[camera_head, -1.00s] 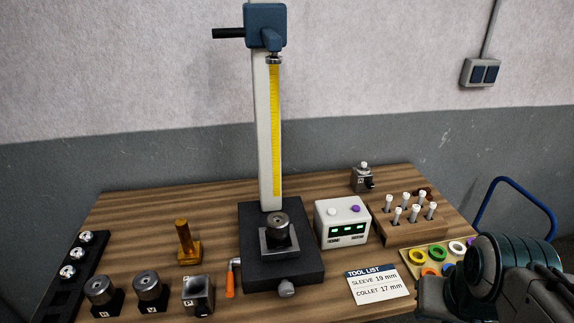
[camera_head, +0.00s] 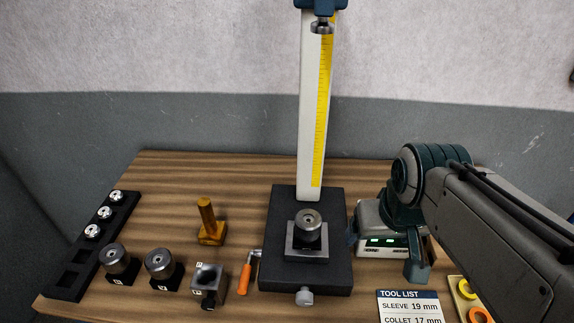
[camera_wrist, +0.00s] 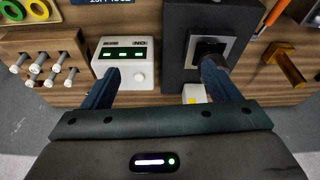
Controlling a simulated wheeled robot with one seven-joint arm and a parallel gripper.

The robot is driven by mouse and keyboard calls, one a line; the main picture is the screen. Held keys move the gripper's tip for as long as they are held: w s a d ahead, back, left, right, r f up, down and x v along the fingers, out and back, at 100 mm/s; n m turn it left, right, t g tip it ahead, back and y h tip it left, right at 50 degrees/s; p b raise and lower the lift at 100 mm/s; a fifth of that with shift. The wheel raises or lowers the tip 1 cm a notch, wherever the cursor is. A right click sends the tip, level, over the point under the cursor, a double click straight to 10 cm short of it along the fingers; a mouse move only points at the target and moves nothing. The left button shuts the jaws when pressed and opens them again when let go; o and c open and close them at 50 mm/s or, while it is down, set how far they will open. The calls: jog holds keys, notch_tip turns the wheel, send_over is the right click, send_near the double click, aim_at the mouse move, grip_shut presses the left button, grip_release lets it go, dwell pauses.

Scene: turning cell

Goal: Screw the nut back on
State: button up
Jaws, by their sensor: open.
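Which part is the nut is not certain. A round dark steel part with a centre hole (camera_head: 308,219) sits upright in the square block on the black base of the height stand (camera_head: 283,262). Two similar round steel parts, one at the far left (camera_head: 116,258) and one beside it (camera_head: 161,263), sit on small black holders. My gripper (camera_head: 386,246) hangs over the display box, right of the stand. In the wrist view my gripper (camera_wrist: 160,88) is open with nothing between its fingers; one finger partly hides the steel part on the stand.
The display box (camera_wrist: 125,62) lies under my gripper. A black rack (camera_head: 72,280) holds silver parts. A peg rack (camera_wrist: 40,45) lies beyond the box.

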jog(key=w+a+r+n+g+b, duration=0.1)
jog(key=w+a+n+g+b, duration=0.1)
jog(key=w+a+n+b, duration=0.4)
jog(key=n+g+b, duration=0.2)
jog(key=n, duration=0.2)
send_near(308, 220)
notch_tip(308, 220, down, 10)
jog(key=shift+s+f, duration=0.1)
jog(key=shift+s, duration=0.05)
jog(key=c, duration=1.2)
jog(key=shift+o, duration=0.3)
jog(key=m, duration=0.5)
jog(key=shift+m+p, duration=0.3)
jog(key=shift+p, duration=0.1)
jog(key=m, duration=0.3)
jog(key=shift+m, duration=0.3)
